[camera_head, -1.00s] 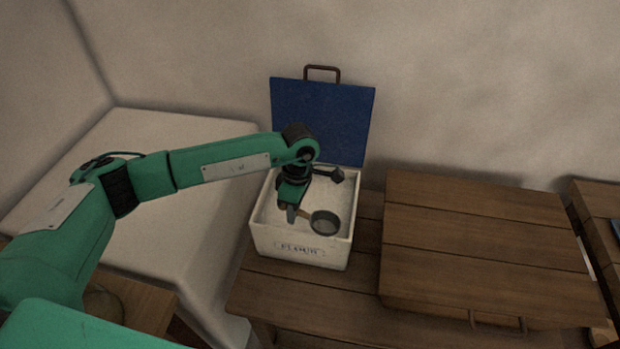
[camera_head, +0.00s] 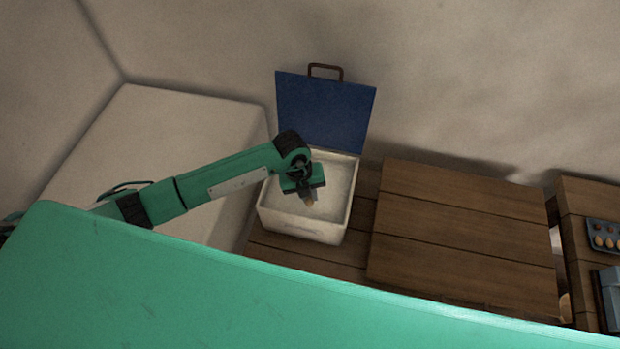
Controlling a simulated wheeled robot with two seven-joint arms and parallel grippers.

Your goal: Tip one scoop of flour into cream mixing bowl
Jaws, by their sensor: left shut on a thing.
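The white flour box (camera_head: 300,226) stands on the wooden table with its blue lid (camera_head: 325,112) open and upright at the back. Pale flour (camera_head: 335,182) shows inside it. My left gripper (camera_head: 307,197) is over the box, pointing down, shut on the scoop, of which only a short bit of tan handle (camera_head: 309,203) shows. The scoop's cup is hidden, and I cannot tell whether it holds flour. The cream mixing bowl is not in view. My right gripper is not in view.
A closed wooden chest or board (camera_head: 460,235) lies right of the box. At the far right, a dark tray (camera_head: 606,236) with egg-like things sits on another wooden surface. A large green part of my own body covers the bottom of the view.

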